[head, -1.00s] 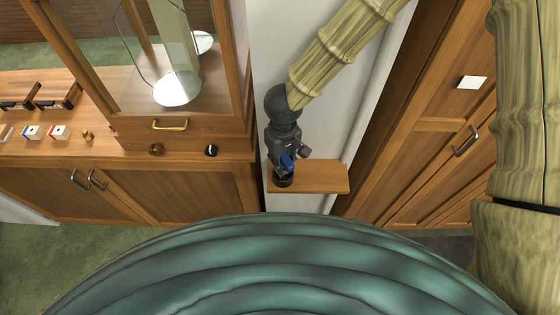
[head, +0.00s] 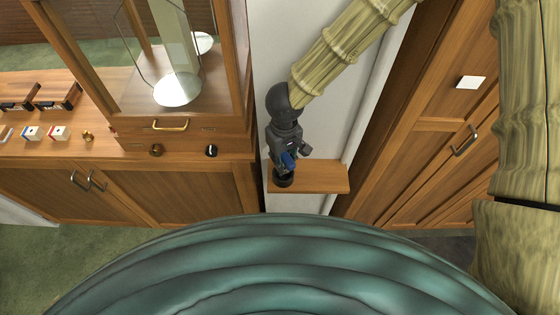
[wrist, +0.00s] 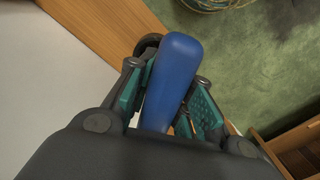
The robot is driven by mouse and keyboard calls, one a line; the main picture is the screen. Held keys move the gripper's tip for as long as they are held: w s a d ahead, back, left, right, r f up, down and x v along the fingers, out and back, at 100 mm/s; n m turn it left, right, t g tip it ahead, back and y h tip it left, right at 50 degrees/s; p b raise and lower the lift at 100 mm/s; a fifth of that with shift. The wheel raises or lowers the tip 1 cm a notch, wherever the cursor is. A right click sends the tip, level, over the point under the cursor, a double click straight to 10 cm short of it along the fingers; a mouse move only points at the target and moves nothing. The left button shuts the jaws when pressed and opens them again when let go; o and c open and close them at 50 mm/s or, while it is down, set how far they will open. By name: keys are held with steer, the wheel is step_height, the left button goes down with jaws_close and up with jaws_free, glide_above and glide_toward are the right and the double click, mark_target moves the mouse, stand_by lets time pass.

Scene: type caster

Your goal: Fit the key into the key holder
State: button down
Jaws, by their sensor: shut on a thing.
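My gripper (head: 287,163) is shut on a smooth blue piece, taken as the key (wrist: 173,75), between its teal pads in the wrist view. In the head view only a small blue part of the key (head: 289,160) shows beside the dark fingers. A dark round piece, apparently the key holder (head: 283,181), stands at the left end of a small wooden shelf (head: 325,178), just below my gripper. Its dark curved rim (wrist: 145,43) shows beside the key in the wrist view.
The right part of the shelf is bare. A white wall (head: 275,40) stands behind it. A wooden cabinet with a glass case (head: 180,60) is on the left, with small boxes (head: 58,132) and knobs on its top. A wooden door (head: 440,140) is on the right.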

steer(key=shift+w+d, duration=0.3)
steer(key=shift+d, duration=0.05)
stand_by(0.4)
steer(key=shift+s+d+f, duration=0.15)
steer(key=shift+d+f, duration=0.05)
steer(key=shift+f, duration=0.65)
steer(key=shift+r, duration=0.15)
steer(key=shift+a+r, duration=0.2)
steer(key=shift+r, duration=0.1)
steer(key=shift+w+r, duration=0.2)
steer(key=shift+r, duration=0.05)
steer(key=shift+w+a+r, duration=0.15)
steer(key=shift+w+a, duration=0.1)
stand_by(0.9)
steer(key=shift+s+f, duration=0.15)
steer(key=shift+f, duration=0.05)
stand_by(0.4)
steer(key=shift+s+d+f, duration=0.15)
steer(key=shift+s+d, duration=0.05)
stand_by(0.4)
steer(key=shift+s+d+f, duration=0.15)
steer(key=shift+f, duration=0.4)
